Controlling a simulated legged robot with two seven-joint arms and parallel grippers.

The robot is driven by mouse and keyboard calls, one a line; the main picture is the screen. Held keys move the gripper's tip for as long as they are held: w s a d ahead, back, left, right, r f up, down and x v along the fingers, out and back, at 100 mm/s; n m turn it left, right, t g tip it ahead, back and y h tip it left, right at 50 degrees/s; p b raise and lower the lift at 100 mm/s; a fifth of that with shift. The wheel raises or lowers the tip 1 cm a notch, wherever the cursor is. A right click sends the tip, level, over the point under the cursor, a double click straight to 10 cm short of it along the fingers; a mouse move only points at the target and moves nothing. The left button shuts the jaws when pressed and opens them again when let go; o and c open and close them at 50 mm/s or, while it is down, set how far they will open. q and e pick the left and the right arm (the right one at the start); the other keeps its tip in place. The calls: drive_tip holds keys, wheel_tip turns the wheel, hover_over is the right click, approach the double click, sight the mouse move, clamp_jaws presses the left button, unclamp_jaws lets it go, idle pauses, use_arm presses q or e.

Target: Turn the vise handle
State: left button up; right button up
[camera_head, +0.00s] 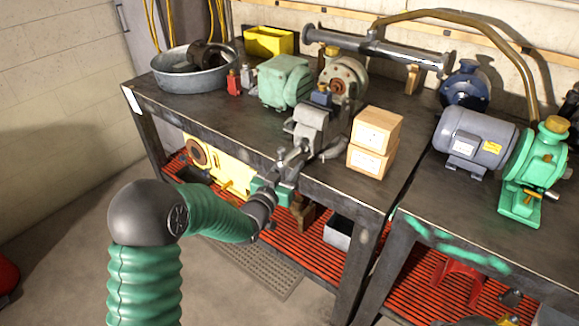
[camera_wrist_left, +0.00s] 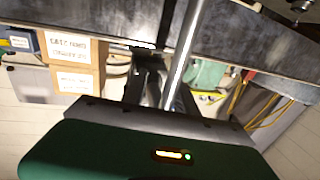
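The grey vise (camera_head: 313,128) is mounted at the front edge of the dark workbench. Its metal handle end (camera_head: 292,156) sticks out in front of the bench edge. My left arm comes in from the lower left, and its gripper (camera_head: 277,183) is just below and in front of the handle, close to it. I cannot tell whether they touch. In the left wrist view a shiny metal bar (camera_wrist_left: 184,55) runs down to the green gripper housing, with the tilted bench edge behind. The fingertips are not clear there. My right gripper is not in view.
Two stacked boxes (camera_head: 375,140) stand right of the vise. A green pump (camera_head: 287,82) and a round metal basin (camera_head: 194,67) are behind and left. A grey motor (camera_head: 474,139) sits on the right bench. A red slatted lower shelf (camera_head: 320,262) lies below. Floor is free at left.

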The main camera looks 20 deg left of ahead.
use_arm(q)
drive_tip(key=shift+a, duration=0.3)
drive_tip(key=shift+c, duration=0.3)
drive_tip(key=shift+s+a+f, duration=0.1)
drive_tip(key=shift+a, duration=0.2)
drive_tip(key=c, duration=0.5)
clamp_jaws()
drive_tip(key=shift+d, duration=0.3)
drive_tip(key=shift+a, duration=0.1)
